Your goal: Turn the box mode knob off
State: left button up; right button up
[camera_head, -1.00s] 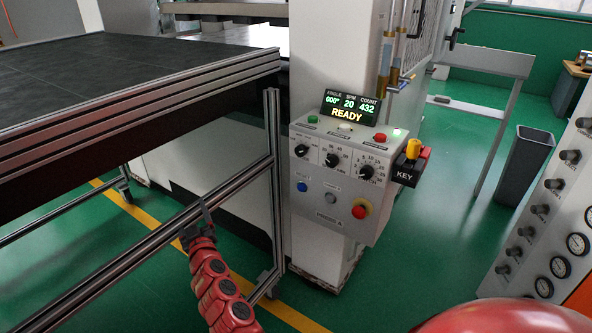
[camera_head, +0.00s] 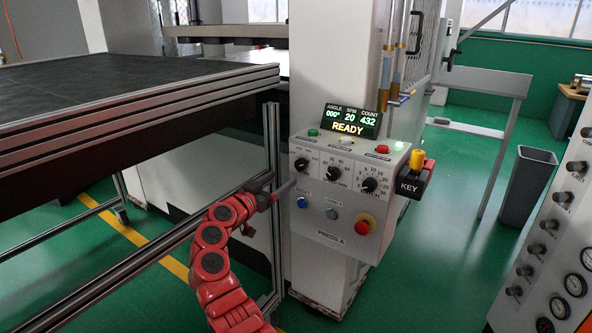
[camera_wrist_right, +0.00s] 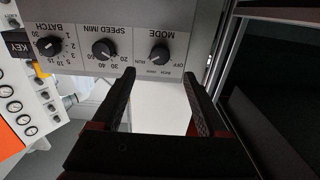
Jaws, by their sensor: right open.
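The press control box (camera_head: 342,230) carries a row of black knobs. The mode knob (camera_head: 301,164) is the leftmost of the row in the head view. In the right wrist view, which is upside down, the mode knob (camera_wrist_right: 159,56) sits on a white label marked MODE with an OFF position. I cannot read its setting surely. My right gripper (camera_head: 287,188) is just left of and below the knob in the head view. In the wrist view its open, empty fingers (camera_wrist_right: 158,80) straddle the knob's line, apart from it. My left gripper is out of view.
The speed knob (camera_wrist_right: 103,49) and batch knob (camera_wrist_right: 49,46) are beside the mode knob. A red emergency button (camera_head: 362,227) and a key block (camera_head: 413,181) are on the box. The metal table frame (camera_head: 271,150) stands close on the left.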

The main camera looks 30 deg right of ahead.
aim_at(299, 167)
jog(key=x, duration=0.9)
grip_shut()
